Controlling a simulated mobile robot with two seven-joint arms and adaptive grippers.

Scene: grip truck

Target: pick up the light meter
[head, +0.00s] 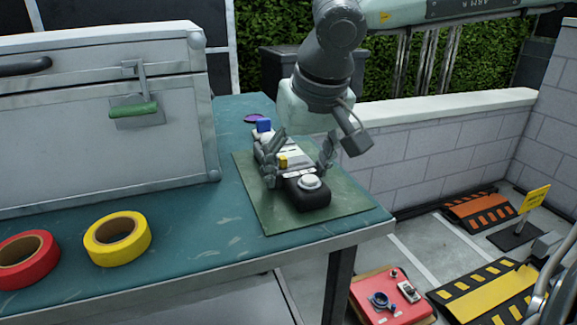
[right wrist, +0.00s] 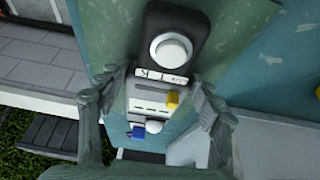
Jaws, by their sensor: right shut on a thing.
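The light meter (head: 310,196) has a black end with a white dome and a paler body with a label and a yellow button. It lies along the green mat (head: 266,212) near the right end of the teal bench. My right gripper (head: 297,172) comes down from above with one finger on each side of the meter's body, shut on it. In the right wrist view the meter (right wrist: 172,22) runs between the fingers (right wrist: 150,103), dome end at the top. I cannot tell whether it touches the mat. My left gripper is not in view.
A blue block (head: 263,125) and a purple disc (head: 255,118) are close behind the meter. A grey metal case (head: 80,150) fills the left of the bench (head: 190,225). Yellow tape (head: 117,239) and red tape (head: 27,260) lie in front. A red case (head: 388,297) stands below.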

